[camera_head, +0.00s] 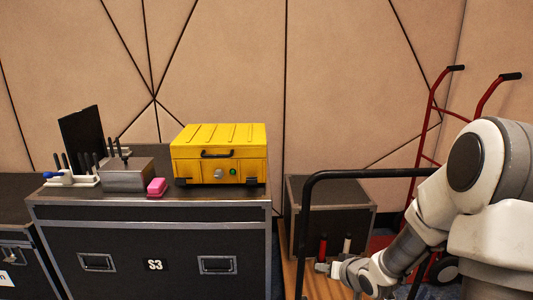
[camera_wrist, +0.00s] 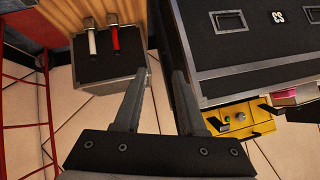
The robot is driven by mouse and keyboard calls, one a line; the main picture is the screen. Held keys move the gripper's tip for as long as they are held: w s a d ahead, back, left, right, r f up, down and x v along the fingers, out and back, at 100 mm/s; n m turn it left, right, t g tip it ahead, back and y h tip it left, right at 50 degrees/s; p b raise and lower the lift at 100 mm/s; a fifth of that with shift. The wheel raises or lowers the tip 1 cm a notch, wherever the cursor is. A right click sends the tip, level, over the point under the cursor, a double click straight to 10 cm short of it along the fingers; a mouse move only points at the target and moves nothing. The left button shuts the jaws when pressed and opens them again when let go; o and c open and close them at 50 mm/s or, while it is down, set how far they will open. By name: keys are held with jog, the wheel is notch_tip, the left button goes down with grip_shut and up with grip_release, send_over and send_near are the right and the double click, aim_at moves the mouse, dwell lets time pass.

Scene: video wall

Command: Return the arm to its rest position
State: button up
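My arm reaches in from the right in the head view, with its lower part angled down and left. My gripper (camera_head: 322,267) is low in front of a small dark case (camera_head: 335,205). In the wrist view my gripper (camera_wrist: 159,74) has its two grey fingers well apart, with nothing held between them. The small case (camera_wrist: 105,68) shows past the fingers in that view, with a white-handled item (camera_wrist: 92,42) and a red-handled item (camera_wrist: 116,40) at it. Whether my fingers touch anything is not clear.
A black cart rail (camera_head: 340,173) passes close to my forearm. A red hand truck (camera_head: 430,130) stands behind my arm. The large S3 case (camera_head: 155,235) at left carries a yellow case (camera_head: 220,150), a pink block (camera_head: 156,187) and a grey tool block (camera_head: 128,178).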

jog(key=s+d+r+g+h, duration=0.1)
jog(key=s+d+r+h, duration=0.2)
jog(key=r, duration=0.6)
jog(key=s+a+r+g, duration=0.1)
jog(key=s+a+r, duration=0.1)
jog(key=s+r, duration=0.45)
jog(key=s+a+r+g+p, duration=0.1)
jog(key=s+a+r, duration=0.15)
jog(key=s, duration=0.75)
jog(key=s+a+r+g, duration=0.1)
jog(key=s+r, duration=0.4)
jog(key=s, duration=0.4)
notch_tip(320, 180, up, 27)
jog(key=p, duration=2.7)
jog(key=shift+w+f+n, duration=0.15)
jog(key=shift+w+n, duration=0.2)
jog(key=shift+n, duration=0.05)
jog(key=shift+o, duration=0.4)
jog(key=shift+a, duration=0.1)
